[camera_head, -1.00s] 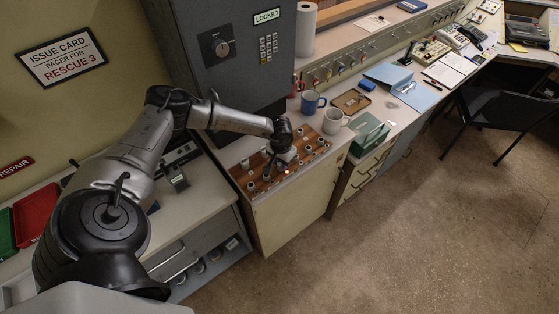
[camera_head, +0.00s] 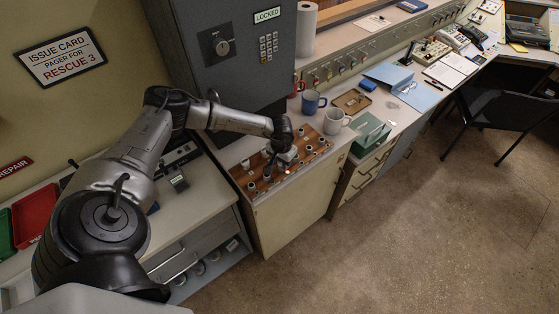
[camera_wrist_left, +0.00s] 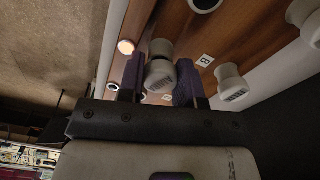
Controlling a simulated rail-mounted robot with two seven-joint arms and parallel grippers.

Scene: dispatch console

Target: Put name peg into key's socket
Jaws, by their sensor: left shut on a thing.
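My left gripper (camera_wrist_left: 159,80) is shut on a white peg (camera_wrist_left: 159,72) with a small dark-printed label, its two purple-grey fingers on either side. The print is too small to read. The wooden key board (camera_head: 249,184) carries pegs and round sockets. In the head view my left gripper (camera_head: 274,166) is over the board and hides part of it. In the left wrist view a pale, bright disc (camera_wrist_left: 126,47) and a dark, white-rimmed socket (camera_wrist_left: 205,4) show near the held peg. Whether the peg's lower end touches the board is hidden. My right gripper is not in view.
Other white pegs (camera_wrist_left: 232,85) stand on the board near a "B" tag (camera_wrist_left: 206,60). A blue mug (camera_head: 311,103), a white mug (camera_head: 335,121) and a green box (camera_head: 369,134) stand right of the board. A grey safe (camera_head: 225,75) rises behind.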

